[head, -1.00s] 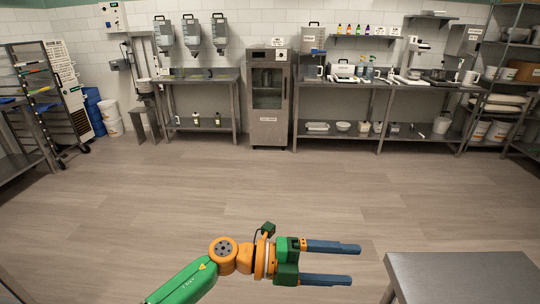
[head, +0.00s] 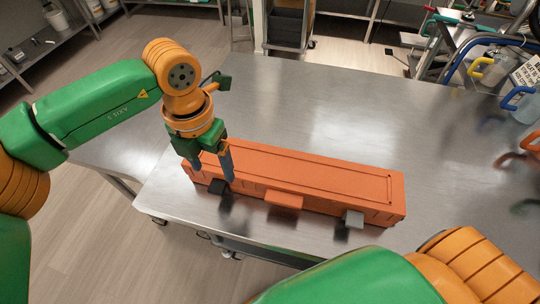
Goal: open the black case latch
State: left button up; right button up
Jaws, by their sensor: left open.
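A long orange case (head: 310,170) lies shut on the steel table. On its near side are a black latch (head: 216,187) at the left, an orange handle (head: 284,201) in the middle and a grey latch (head: 354,219) at the right. My left gripper (head: 213,175) points down at the case's left end, open, with its blue fingers apart just above the black latch. Whether a finger touches the case or latch I cannot tell. The black latch looks folded out from the side. My right arm crosses the bottom right, its gripper out of view.
The steel table (head: 330,110) is bare behind the case, and its near edge runs close in front of it. At the right are jugs with yellow (head: 484,68) and blue (head: 518,98) handles and a blurred red-handled item (head: 530,143). A dark cabinet (head: 288,25) stands behind.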

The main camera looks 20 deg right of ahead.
aim_at(216, 188)
pick_arm(q)
jog(key=shift+f, duration=0.15)
jog(key=f, duration=0.2)
jog(key=a+f+p, duration=0.1)
jog(key=f, duration=0.1)
jog(key=f+p, duration=0.1)
jog(key=f, duration=0.1)
jog(key=shift+w+a, duration=0.15)
jog(key=shift+w, duration=0.2)
jog(key=shift+s+d+f, duration=0.1)
jog(key=shift+d+f, duration=0.15)
jog(key=shift+f, duration=0.2)
grip_shut()
